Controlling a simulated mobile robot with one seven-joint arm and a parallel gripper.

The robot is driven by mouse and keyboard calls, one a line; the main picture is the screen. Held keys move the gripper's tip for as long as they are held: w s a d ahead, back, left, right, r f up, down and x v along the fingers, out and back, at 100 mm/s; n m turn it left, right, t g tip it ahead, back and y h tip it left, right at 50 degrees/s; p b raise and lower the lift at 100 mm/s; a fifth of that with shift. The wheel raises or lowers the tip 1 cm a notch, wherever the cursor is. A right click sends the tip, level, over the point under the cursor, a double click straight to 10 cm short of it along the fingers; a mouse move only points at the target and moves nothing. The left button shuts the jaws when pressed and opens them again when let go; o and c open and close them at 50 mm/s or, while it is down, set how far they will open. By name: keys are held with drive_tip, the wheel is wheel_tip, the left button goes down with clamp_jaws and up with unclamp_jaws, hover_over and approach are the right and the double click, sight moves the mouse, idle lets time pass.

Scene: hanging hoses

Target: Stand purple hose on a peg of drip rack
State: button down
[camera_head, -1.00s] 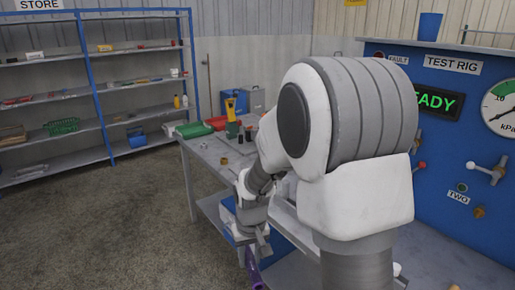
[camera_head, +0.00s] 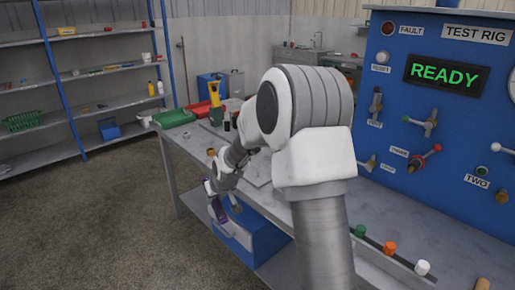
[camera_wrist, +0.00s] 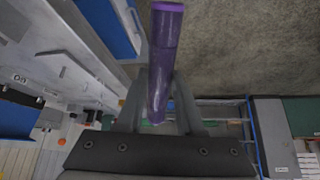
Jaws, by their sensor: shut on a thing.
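In the head view my gripper (camera_head: 222,208) is beside the near-left edge of the bench, above a blue box, and a small part of the purple hose (camera_head: 208,187) shows there.
The grey bench (camera_head: 185,151) carries a green tray (camera_head: 173,118) and a yellow-handled tool (camera_head: 214,95). A blue box (camera_head: 255,232) sits beneath. Green, orange and white caps line a front rail (camera_head: 372,242). The blue test rig (camera_head: 400,110) stands right; floor at left is clear.

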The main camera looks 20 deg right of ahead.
drive_tip(key=w+d+r+t+b, duration=0.1)
drive_tip(key=w+d+t+b, duration=0.45)
drive_tip(key=w, duration=0.65)
drive_tip(key=w+d+r+m+t+h+b, duration=0.1)
drive_tip(key=w+d+r+m+t+h, duration=0.1)
drive_tip(key=d, duration=0.6)
drive_tip(key=w+d+r+m+t+h+b, duration=0.1)
drive_tip(key=w+d+r+m+t+h, duration=0.1)
drive_tip(key=d, duration=0.6)
wheel_tip(320, 180, up, 3)
drive_tip(key=shift+w+r+t+h+b, duration=0.15)
drive_tip(key=shift+t+h+b, duration=0.25)
drive_tip(key=shift+t+h, duration=0.7)
drive_tip(key=shift+a+m, duration=0.2)
drive_tip(key=shift+m, duration=0.1)
wheel_tip(320, 180, down, 6)
drive_tip(key=b, duration=0.5)
drive_tip(key=shift+b, duration=0.35)
